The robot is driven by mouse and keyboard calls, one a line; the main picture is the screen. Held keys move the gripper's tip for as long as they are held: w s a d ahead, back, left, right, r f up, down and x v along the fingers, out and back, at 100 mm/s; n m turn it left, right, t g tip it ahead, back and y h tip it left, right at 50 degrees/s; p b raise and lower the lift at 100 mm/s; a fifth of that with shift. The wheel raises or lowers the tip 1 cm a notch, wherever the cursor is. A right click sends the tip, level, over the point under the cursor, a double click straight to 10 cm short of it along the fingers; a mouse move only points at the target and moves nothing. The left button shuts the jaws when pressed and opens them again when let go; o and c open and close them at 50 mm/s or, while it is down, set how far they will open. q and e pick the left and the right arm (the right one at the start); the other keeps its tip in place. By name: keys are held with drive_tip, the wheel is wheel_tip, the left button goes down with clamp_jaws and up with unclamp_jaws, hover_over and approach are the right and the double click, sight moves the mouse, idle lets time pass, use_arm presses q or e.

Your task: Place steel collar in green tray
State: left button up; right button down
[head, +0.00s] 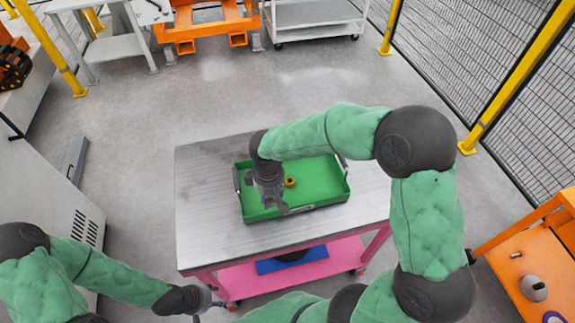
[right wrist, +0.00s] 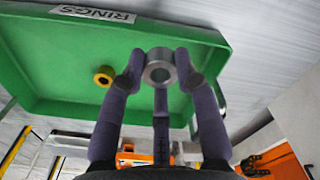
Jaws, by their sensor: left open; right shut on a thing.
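The green tray (head: 325,172) lies on the steel top of a pink cart; in the right wrist view its floor (right wrist: 60,75) and a label reading RINGS on its rim show. My right gripper (head: 277,207) is over the left part of the tray, pointing down. In the right wrist view its fingers (right wrist: 159,85) are shut on the steel collar (right wrist: 159,54), a grey ring with a round hole. The collar's height above the tray floor is hard to tell. My left gripper (head: 205,302) is open and empty, low at the left, off the cart.
A small yellow ring (head: 290,182) lies in the tray, beside my right gripper. The cart top (head: 205,205) is bare around the tray. An orange table (head: 535,270) stands at the right, a grey cabinet (head: 60,220) at the left.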

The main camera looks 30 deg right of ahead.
drive_tip(key=s+r+n, duration=0.5)
drive_tip(key=s+n, duration=0.3)
drive_tip(key=n+b, duration=0.2)
drive_tip(key=b, duration=0.1)
hover_over(294, 199)
drive_tip(key=f, duration=0.8)
drive_tip(key=shift+s+a+f, duration=0.15)
drive_tip(key=shift+s+f, duration=0.2)
drive_tip(key=shift+s, duration=0.05)
drive_tip(key=shift+w+d+f+b, duration=0.15)
drive_tip(key=shift+f+b, duration=0.2)
drive_tip(key=shift+f, duration=0.65)
drive_tip(key=shift+w+d+f+b, duration=0.15)
drive_tip(key=shift+f+b, duration=0.15)
drive_tip(key=shift+f, duration=0.65)
drive_tip(key=shift+a, duration=0.1)
drive_tip(key=shift+f, duration=0.15)
drive_tip(key=c, duration=1.2)
unclamp_jaws()
